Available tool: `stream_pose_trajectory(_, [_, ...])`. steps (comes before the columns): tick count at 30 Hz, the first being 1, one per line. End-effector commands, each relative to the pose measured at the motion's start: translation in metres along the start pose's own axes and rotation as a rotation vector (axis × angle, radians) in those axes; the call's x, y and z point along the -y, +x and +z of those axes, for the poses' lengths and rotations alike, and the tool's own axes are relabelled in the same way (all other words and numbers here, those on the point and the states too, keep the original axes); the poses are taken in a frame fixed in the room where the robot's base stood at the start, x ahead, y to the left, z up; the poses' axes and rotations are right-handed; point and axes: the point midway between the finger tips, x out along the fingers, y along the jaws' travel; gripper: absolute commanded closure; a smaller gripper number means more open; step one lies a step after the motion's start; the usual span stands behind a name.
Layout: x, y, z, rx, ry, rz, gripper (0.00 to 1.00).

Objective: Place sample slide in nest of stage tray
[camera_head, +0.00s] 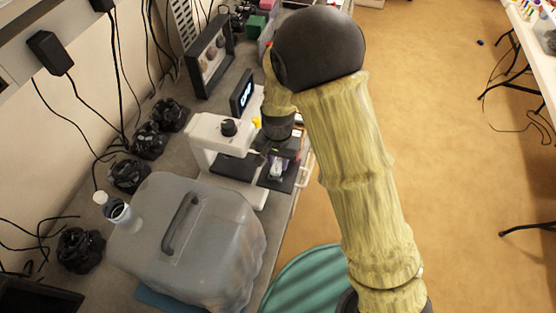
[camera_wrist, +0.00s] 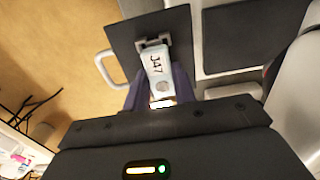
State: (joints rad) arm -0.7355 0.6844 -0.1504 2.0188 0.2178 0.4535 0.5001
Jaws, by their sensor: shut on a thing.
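The sample slide (camera_wrist: 157,68) is a pale strip marked J47 in the wrist view. My gripper (camera_wrist: 160,92) is shut on its near end, with dark purple fingers on both sides. The slide's far end is at a grey bracket-like nest (camera_wrist: 140,44) on the dark stage tray (camera_wrist: 122,36); I cannot tell whether it rests in the nest or hovers over it. In the head view the slide (camera_head: 277,168) shows small below my gripper, over the dark tray (camera_head: 287,184). My arm hides part of this area.
A white microscope (camera_head: 204,130) stands left of the tray. A pale handle (camera_wrist: 103,68) sticks out from the tray's side. Open floor lies right of the bench.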

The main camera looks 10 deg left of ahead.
Motion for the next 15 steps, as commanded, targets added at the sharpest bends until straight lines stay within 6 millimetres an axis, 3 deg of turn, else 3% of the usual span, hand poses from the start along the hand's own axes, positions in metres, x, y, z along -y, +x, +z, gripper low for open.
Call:
stream_pose_trajectory(14, [-0.0003,0.0128,0.0001,0.0,0.0,0.0,0.99])
stream_pose_trajectory(15, [-0.0003,0.0125,0.0001,0.0,0.0,0.0,0.7])
